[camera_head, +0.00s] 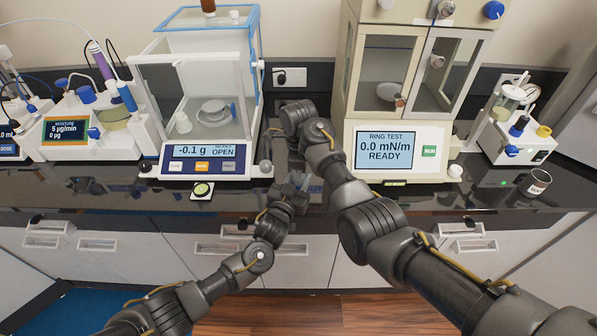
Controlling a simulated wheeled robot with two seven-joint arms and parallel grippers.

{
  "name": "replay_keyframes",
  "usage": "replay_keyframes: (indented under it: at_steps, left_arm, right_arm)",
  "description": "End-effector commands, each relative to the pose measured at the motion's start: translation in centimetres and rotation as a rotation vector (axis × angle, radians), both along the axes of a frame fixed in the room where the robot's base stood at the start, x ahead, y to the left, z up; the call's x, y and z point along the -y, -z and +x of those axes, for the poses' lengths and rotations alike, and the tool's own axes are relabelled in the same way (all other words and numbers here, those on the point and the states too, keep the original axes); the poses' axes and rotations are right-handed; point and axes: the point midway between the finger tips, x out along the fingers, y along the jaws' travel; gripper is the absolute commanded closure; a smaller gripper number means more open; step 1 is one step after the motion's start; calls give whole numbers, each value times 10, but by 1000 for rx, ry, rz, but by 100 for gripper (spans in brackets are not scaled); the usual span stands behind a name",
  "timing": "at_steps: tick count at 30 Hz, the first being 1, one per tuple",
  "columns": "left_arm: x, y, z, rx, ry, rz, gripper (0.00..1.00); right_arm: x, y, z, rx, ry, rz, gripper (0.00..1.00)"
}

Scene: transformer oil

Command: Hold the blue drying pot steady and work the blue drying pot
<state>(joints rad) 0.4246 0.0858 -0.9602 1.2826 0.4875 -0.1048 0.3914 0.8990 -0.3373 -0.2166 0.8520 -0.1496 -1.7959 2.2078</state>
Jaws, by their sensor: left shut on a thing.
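My left gripper (297,187) is low over the front of the dark bench, between the balance and the ring tester. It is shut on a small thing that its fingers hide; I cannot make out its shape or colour. My right arm reaches up from the lower right and bends at the wrist (300,117) above the left gripper.
A balance (205,155) reading -0.1 g and OPEN stands left of the grippers. A ring tester (400,150) reading READY stands to their right. A titrator (75,130) is at the left; a small cup (537,182) and glassware unit (515,130) are at the right.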

Motion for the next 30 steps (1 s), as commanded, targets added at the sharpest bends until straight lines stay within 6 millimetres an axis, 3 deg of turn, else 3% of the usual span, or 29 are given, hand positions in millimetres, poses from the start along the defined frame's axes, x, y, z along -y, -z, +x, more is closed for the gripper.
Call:
replay_keyframes:
  at_steps: [1, 5, 13, 22, 30]
  left_arm:
    - [0, 3, -1, -4, 0, 3, 100]
    - [0, 3, -1, -4, 0, 3, 100]
    - [0, 2, -1, -4, 0, 3, 100]
    - [0, 2, -1, -4, 0, 3, 100]
    - [0, 2, -1, -4, 0, 3, 100]
  right_arm:
    - [-1, 0, 0, -1, 0, 0, 62]
    - [0, 0, 0, -1, 0, 0, 47]
    - [0, -1, 0, 0, 2, 0, 47]
    - [0, -37, 1, 3, 1, 1, 47]
    - [0, -47, 1, 3, 2, 1, 47]
